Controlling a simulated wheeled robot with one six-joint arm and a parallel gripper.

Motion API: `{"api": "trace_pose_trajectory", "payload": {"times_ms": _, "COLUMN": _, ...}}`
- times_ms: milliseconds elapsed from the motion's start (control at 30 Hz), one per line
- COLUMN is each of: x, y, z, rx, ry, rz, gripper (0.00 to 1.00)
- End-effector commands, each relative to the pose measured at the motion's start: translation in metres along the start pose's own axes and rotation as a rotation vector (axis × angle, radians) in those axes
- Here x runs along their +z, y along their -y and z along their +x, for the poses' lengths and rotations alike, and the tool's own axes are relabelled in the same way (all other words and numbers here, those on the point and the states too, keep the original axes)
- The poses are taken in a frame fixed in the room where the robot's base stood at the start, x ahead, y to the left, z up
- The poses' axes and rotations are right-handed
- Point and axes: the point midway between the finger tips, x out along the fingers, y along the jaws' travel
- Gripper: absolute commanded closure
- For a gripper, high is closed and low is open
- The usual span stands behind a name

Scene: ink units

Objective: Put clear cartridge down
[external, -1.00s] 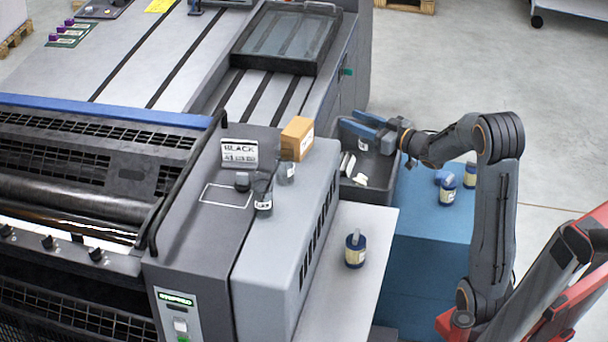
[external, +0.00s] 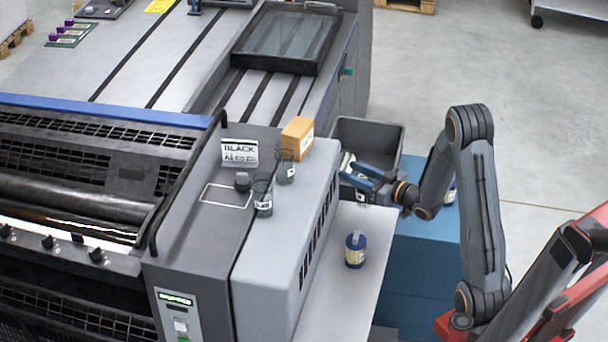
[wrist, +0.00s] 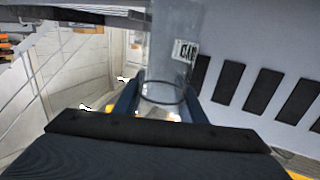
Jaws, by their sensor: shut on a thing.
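My gripper (external: 350,172) is shut on a clear cartridge (wrist: 170,65), a see-through cylinder with a white label. In the wrist view the cartridge stands between the two blue fingers (wrist: 160,95). In the external view my gripper is beside the grey press housing, over the near end of the dark bin (external: 372,130).
A blue cartridge (external: 355,250) stands on the pale side shelf (external: 345,295), which is otherwise clear. The cardboard box (external: 297,138) and a BLACK sign (external: 239,152) are on the housing, with an empty outlined rectangle (external: 227,195). A blue cabinet (external: 425,255) stands right.

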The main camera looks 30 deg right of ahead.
Motion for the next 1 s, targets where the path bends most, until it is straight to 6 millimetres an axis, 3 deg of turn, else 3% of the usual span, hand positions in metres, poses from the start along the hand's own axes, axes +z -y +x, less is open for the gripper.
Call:
{"api": "trace_pose_trajectory", "payload": {"times_ms": 367, "x": 0.042, "y": 0.0, "z": 0.001, "rx": -0.001, "ry": 0.001, "rz": 0.001, "gripper": 1.0}}
{"api": "trace_pose_trajectory", "payload": {"times_ms": 800, "x": 0.048, "y": 0.0, "z": 0.001, "rx": 0.0, "ry": 0.0, "rz": 0.0, "gripper": 1.0}}
{"api": "trace_pose_trajectory", "payload": {"times_ms": 833, "x": 0.048, "y": 0.0, "z": 0.001, "rx": 0.0, "ry": 0.0, "rz": 0.0, "gripper": 0.59}}
{"api": "trace_pose_trajectory", "payload": {"times_ms": 933, "x": 0.047, "y": 0.0, "z": 0.001, "rx": 0.0, "ry": 0.0, "rz": 0.0, "gripper": 0.44}}
{"api": "trace_pose_trajectory", "payload": {"times_ms": 1000, "x": 0.047, "y": 0.0, "z": 0.001, "rx": 0.0, "ry": 0.0, "rz": 0.0, "gripper": 0.44}}
